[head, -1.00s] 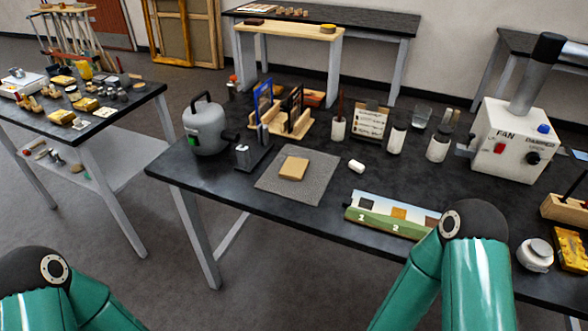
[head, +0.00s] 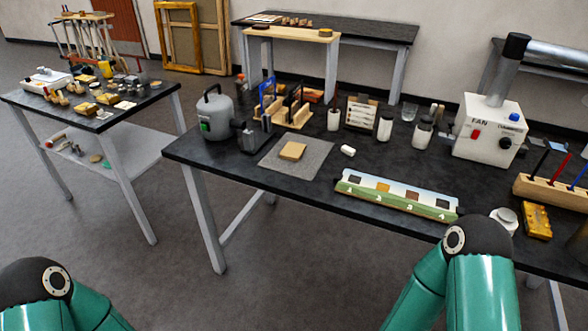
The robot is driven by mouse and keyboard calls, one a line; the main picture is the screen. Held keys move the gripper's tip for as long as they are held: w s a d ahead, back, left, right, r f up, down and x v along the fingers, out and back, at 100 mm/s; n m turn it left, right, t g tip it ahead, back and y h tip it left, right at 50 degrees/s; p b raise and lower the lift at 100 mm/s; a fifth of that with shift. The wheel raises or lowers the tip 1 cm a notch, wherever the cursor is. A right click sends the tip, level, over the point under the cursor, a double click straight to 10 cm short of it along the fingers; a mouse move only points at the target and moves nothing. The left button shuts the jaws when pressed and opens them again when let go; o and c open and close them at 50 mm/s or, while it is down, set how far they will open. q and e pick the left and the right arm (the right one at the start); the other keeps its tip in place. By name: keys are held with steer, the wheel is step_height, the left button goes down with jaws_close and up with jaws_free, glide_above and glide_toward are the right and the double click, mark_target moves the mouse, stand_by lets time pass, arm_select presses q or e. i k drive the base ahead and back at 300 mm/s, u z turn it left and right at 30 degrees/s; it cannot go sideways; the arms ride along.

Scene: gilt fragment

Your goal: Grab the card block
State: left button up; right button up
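A small tan block (head: 292,150), which looks like the card block, lies flat on a grey mat (head: 300,169) near the front left of the dark worktable (head: 215,160). Nothing covers it. Only the green links and dark joints of my two arms show, at the bottom left and bottom right. Both grippers are out of view, so their state does not show. Neither arm is over the mat in the picture.
A grey canister (head: 216,118) and a small dark stand (head: 254,138) are left of the mat. A small white cylinder (head: 347,150) lies to its right. A long painted strip (head: 397,197) lies along the front edge. A fan box (head: 488,130) stands at right.

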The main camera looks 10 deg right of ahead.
mark_target(292, 152)
steer(key=k, duration=0.7)
steer(key=u, duration=0.45)
steer(key=i, duration=0.6)
steer(key=u, duration=0.4)
steer(key=i, duration=1.05)
steer(key=z, duration=0.9)
